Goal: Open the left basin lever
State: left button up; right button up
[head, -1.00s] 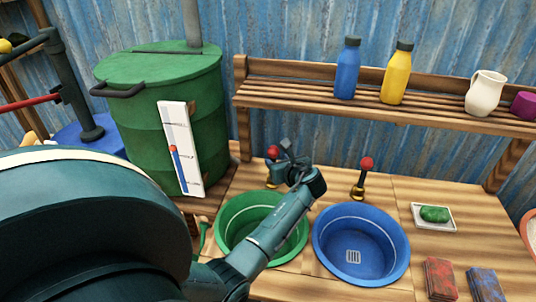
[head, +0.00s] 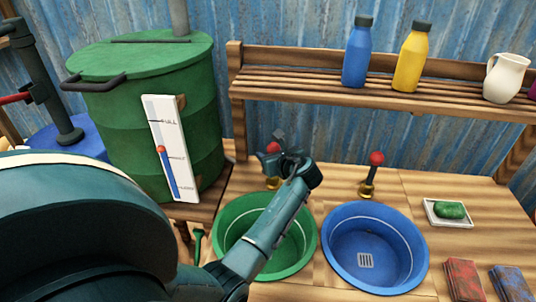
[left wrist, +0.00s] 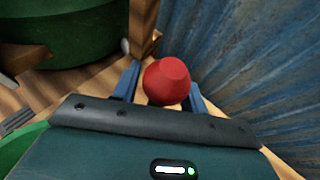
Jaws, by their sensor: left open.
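The left basin lever (head: 273,148) has a red knob on a brass base, behind the green basin (head: 228,222). In the left wrist view its red knob (left wrist: 167,81) sits between the two blue fingers. My left gripper (head: 270,155) is open at the knob, with one finger on each side; whether they touch it I cannot tell. The gripper hides part of the lever's stem in the head view. A second lever (head: 376,160) with a red knob stands upright behind the blue basin (head: 340,270). My right gripper is not in view.
A green barrel (head: 100,125) with a level gauge (head: 172,150) stands left of the lever. A wooden shelf (head: 300,92) above holds a blue bottle (head: 357,55), a yellow bottle (head: 411,60) and a white jug (head: 505,78). A soap dish (head: 432,219) lies right.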

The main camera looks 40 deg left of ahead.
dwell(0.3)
pick_arm(q)
grip_shut()
dwell(0.3)
